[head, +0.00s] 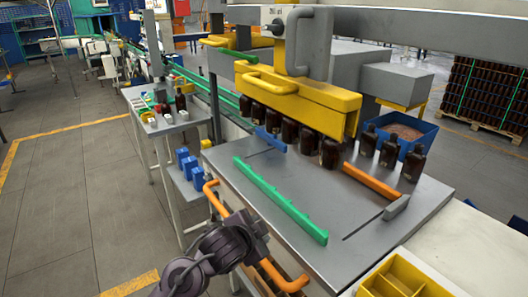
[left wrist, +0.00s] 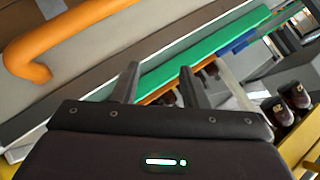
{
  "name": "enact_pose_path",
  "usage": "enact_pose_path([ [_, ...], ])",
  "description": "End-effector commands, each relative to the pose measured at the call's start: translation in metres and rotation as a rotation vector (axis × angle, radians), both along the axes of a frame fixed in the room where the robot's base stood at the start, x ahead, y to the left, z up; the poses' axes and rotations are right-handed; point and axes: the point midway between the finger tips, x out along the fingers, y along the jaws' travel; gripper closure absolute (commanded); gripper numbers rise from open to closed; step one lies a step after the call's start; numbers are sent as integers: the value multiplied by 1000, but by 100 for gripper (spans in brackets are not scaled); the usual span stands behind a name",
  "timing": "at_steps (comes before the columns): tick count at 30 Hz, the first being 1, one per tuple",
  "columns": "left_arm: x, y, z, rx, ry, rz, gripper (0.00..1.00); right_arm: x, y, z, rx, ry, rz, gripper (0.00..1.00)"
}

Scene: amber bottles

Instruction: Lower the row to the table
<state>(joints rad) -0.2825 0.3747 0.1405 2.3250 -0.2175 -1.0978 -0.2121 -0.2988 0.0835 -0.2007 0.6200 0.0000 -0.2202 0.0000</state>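A row of several amber bottles (head: 290,130) sits under a yellow bar head (head: 300,95) with yellow handles (head: 267,78), over the far side of the grey table (head: 240,225). I cannot tell whether their bases touch the table. My left gripper (head: 252,222) is over the table's near left edge, well short of the row, beside an orange handle (head: 210,193). In the left wrist view its two fingers (left wrist: 160,85) are apart with nothing between them, and an orange handle (left wrist: 30,50) shows at left. My right gripper is not in view.
A green rail (head: 280,200), a blue block (head: 270,140) and an orange rail (head: 372,182) lie on the table. Three bottles (head: 389,152) stand at its right, by a blue bin (head: 405,122). A yellow tray (head: 405,275) is at front right. The table's near middle is clear.

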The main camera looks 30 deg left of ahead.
Motion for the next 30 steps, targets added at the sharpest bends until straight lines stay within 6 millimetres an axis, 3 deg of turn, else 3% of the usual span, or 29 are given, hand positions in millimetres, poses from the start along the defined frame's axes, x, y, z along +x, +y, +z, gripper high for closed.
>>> enact_pose_path([
  [3, 33, 26, 60, 154, -163, -78, 60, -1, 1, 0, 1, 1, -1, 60],
  [5, 46, 39, 96, 245, -251, -122, 60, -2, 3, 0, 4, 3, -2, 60],
  [7, 59, 53, 145, 363, -360, -173, 60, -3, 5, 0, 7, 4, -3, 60],
  [10, 66, 70, 216, 539, -507, -239, 60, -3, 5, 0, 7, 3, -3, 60],
  [13, 64, 78, 267, 672, -607, -286, 60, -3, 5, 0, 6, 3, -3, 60],
  [15, 62, 81, 288, 726, -646, -303, 60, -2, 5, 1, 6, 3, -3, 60],
  [18, 64, 82, 301, 754, -669, -315, 60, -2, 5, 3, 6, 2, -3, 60],
  [30, 121, 83, 313, 750, -670, -313, 60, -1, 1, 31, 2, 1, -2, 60],
])
